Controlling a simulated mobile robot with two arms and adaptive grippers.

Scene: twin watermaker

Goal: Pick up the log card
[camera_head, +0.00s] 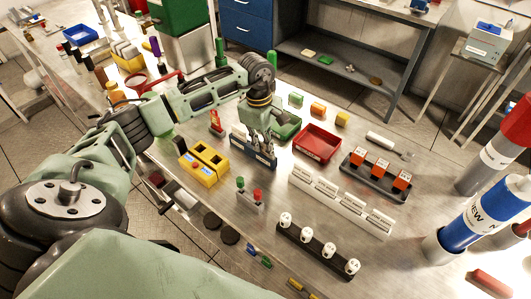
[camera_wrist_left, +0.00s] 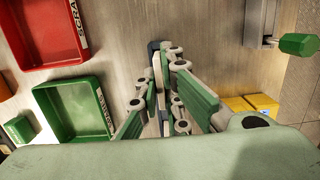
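My left gripper (camera_head: 262,150) points down at a dark blue holder (camera_head: 253,156) on the steel bench. In the left wrist view, the fingers of this gripper (camera_wrist_left: 160,88) reach close to a thin upright strip with a pale edge, beside the dark blue edge of the holder (camera_wrist_left: 153,46). This strip may be the log card, but its face is hidden and I cannot name it for sure. The fingers stand on both sides of it with a narrow gap. I cannot tell whether they touch it. My right gripper is not in view.
A green tray (camera_head: 297,128) and a red tray (camera_head: 334,145) stand just right of the holder. A yellow box (camera_head: 203,175) is at its left. A white labelled strip (camera_head: 330,199), a black rack with orange blocks (camera_head: 350,178) and a black knob strip (camera_head: 300,247) lie nearer the right.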

